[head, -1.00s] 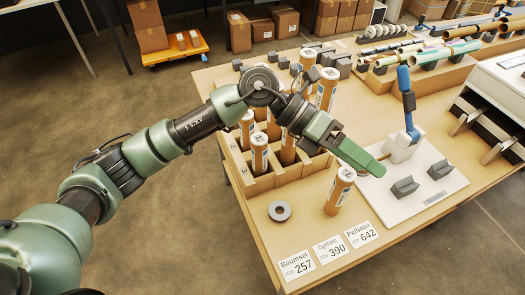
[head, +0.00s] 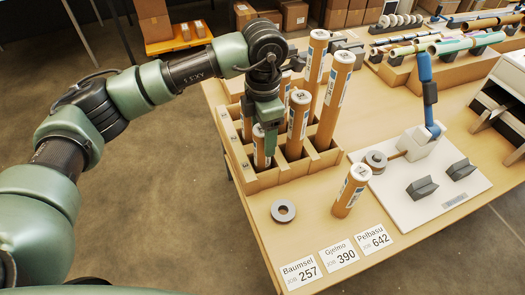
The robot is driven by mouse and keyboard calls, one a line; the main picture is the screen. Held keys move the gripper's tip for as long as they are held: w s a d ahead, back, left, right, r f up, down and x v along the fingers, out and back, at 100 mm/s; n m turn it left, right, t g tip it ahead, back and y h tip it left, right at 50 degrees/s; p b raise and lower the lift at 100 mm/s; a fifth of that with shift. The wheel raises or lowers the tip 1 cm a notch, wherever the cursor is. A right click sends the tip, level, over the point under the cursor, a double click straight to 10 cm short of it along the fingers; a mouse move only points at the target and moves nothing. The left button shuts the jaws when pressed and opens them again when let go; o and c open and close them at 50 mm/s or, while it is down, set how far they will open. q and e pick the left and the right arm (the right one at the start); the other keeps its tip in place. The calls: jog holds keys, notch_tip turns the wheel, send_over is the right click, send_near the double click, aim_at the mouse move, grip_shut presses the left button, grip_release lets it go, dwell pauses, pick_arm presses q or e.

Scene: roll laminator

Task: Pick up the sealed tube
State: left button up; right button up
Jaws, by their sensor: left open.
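Several brown cardboard tubes with white labels stand in a wooden compartment crate (head: 262,183). One more tube (head: 351,190) stands alone on the table, right of the crate and slightly tilted in the picture. I cannot tell from the picture which tube is the sealed one. My left gripper (head: 269,150) points down over the front of the crate, in front of a short tube (head: 259,158) that it partly hides. Its jaws are open, seen edge-on. I cannot tell whether they are around that tube or beside it. My right gripper is not in view.
A grey ring (head: 283,211) lies on the table before the crate. A white board (head: 413,208) at right bears a blue-armed device (head: 428,100), dark blocks and another ring (head: 376,161). Three job cards (head: 338,255) lie at the front edge. Racks of rolls stand behind.

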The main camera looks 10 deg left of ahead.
aim_at(262, 155)
pick_arm(q)
jog(key=f, duration=0.1)
jog(key=f+p, duration=0.1)
jog(key=f, duration=0.1)
jog(key=shift+s+f+p, duration=0.2)
jog(key=shift+s+p, duration=0.1)
jog(key=shift+p, duration=0.05)
jog(key=shift+f, duration=0.3)
grip_shut()
jog(key=shift+w+r, duration=0.1)
